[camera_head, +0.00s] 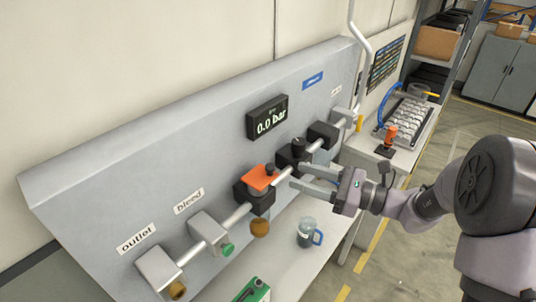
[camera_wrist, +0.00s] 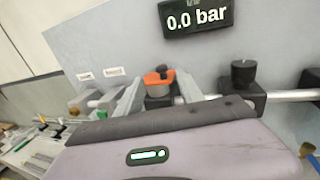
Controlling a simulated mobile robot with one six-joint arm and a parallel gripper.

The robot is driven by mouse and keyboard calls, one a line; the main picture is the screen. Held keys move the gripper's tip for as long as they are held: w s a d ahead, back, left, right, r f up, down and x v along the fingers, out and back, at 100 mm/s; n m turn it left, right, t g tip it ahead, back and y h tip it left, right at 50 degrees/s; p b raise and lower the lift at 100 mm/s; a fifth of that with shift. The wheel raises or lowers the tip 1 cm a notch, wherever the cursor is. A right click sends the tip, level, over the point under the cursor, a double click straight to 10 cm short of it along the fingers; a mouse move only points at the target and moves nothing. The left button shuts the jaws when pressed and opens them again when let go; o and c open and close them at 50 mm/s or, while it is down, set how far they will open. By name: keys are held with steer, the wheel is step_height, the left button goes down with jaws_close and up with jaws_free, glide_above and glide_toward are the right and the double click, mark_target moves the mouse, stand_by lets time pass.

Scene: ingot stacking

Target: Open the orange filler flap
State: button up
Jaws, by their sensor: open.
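The orange filler flap (camera_head: 260,178) lies flat on top of a round filler neck, on a black block in the pipe line along the panel. A dark knob stands at its back edge. It also shows in the wrist view (camera_wrist: 154,79), between the two fingers. My gripper (camera_head: 296,176) is open and empty, just right of the flap, with its fingers pointing left toward it. In the wrist view my gripper (camera_wrist: 160,82) has one finger on each side of the flap. I see no clear contact. The near side of the filler neck is partly hidden in the wrist view.
Above is a display (camera_head: 267,117) reading 0.0 bar. A black-knobbed valve (camera_head: 293,152) sits close by on the pipe, behind my fingers. A brown round part (camera_head: 260,228) hangs below the flap. A mug (camera_head: 306,233) with a blue handle stands on the bench below.

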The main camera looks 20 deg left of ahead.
mark_target(259, 171)
steer(key=a, duration=0.4)
steer(key=w+a, duration=0.1)
steer(key=a, duration=0.7)
steer(key=shift+w, duration=0.4)
jaws_close()
stand_by(0.5)
